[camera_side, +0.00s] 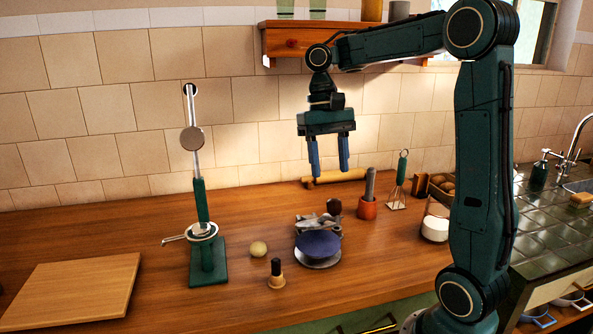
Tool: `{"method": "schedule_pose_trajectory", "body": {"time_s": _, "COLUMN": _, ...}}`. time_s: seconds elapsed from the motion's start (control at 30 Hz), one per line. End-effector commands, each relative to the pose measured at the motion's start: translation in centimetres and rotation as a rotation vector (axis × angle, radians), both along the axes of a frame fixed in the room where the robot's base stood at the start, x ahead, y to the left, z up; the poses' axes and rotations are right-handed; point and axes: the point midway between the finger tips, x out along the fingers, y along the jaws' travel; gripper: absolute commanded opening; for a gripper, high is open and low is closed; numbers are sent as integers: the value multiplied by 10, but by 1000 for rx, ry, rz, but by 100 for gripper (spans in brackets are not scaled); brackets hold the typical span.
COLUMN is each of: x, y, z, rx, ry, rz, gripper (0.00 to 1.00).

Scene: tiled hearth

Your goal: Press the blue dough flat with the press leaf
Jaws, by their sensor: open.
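A round dark-blue piece (318,243), which looks like the blue dough, lies on a silver round base in the middle of the counter. Grey metal parts (312,222) and a dark knob (334,206) stand at its back edge; I cannot tell which of them is the press leaf. My gripper (329,174) hangs fingers down, open and empty, well above and behind the blue piece. It touches nothing.
A tall green stand (208,262) with an upright lever is at left, beside a wooden board (78,288). A red pot (367,208) and a whisk-like tool (398,190) stand at right.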

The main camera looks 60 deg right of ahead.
Motion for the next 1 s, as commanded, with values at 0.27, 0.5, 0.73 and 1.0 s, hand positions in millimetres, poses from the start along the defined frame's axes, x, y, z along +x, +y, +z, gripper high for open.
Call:
{"method": "schedule_pose_trajectory", "body": {"time_s": 0.27, "x": 0, "y": 0, "z": 0, "rx": 0, "ry": 0, "rz": 0, "gripper": 50}}
{"method": "schedule_pose_trajectory", "body": {"time_s": 0.5, "x": 1, "y": 2, "z": 5, "rx": -20, "ry": -13, "rz": -23, "gripper": 50}}
{"method": "schedule_pose_trajectory", "body": {"time_s": 0.73, "x": 1, "y": 6, "z": 20, "rx": -75, "ry": -49, "rz": -96, "gripper": 50}}
{"method": "schedule_pose_trajectory", "body": {"time_s": 1.0, "x": -5, "y": 10, "z": 45, "rx": -149, "ry": -114, "rz": -218, "gripper": 50}}
